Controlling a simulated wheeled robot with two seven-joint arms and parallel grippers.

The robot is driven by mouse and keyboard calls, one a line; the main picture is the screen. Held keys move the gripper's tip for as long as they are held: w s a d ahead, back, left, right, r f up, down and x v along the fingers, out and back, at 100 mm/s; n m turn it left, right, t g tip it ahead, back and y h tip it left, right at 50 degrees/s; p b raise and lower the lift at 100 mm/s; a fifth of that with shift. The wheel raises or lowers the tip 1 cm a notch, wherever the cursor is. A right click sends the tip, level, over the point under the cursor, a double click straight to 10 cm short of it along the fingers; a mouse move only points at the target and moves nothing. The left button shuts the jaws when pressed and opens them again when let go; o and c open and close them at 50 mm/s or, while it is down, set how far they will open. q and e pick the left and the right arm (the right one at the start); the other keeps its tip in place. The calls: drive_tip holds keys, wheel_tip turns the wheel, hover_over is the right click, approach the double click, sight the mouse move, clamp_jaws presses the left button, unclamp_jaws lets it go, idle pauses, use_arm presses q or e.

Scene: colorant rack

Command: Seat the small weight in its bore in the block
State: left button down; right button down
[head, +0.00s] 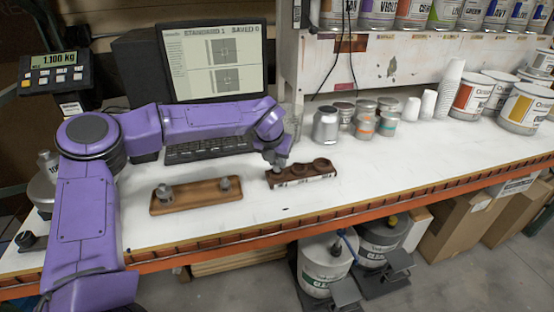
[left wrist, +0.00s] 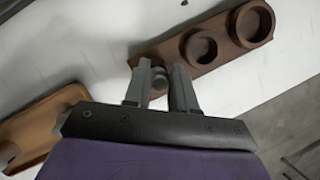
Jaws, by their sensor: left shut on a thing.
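The dark brown wooden block (head: 312,176) lies on the white bench with its bores facing up. In the left wrist view the block (left wrist: 168,50) shows two open round bores of different sizes, both empty. My left gripper (head: 281,165) is over the block's left end in the head view. In the left wrist view its fingers (left wrist: 160,80) are shut on the small weight (left wrist: 159,81), a dark grey knobbed piece. The weight is at the block's small end; the fingers hide whether it is inside its bore. My right gripper is not in view.
A lighter brown tray (head: 196,204) with two metal weights lies left of the block. Metal jars and cans (head: 326,124) stand behind the block. The bench front edge is close in front; bench right of the block is clear.

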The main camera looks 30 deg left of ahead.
use_arm(q)
drive_tip(key=shift+f+b, duration=0.65)
drive_tip(key=shift+f, duration=0.2)
drive_tip(key=shift+s+r, duration=0.1)
drive_tip(key=shift+r+p, duration=0.6)
drive_tip(key=shift+a, duration=0.1)
idle(0.3)
drive_tip(key=shift+f+b, duration=0.4)
drive_tip(key=shift+f, duration=0.25)
idle(0.6)
drive_tip(key=shift+r+p, duration=0.5)
drive_tip(key=shift+r, duration=0.15)
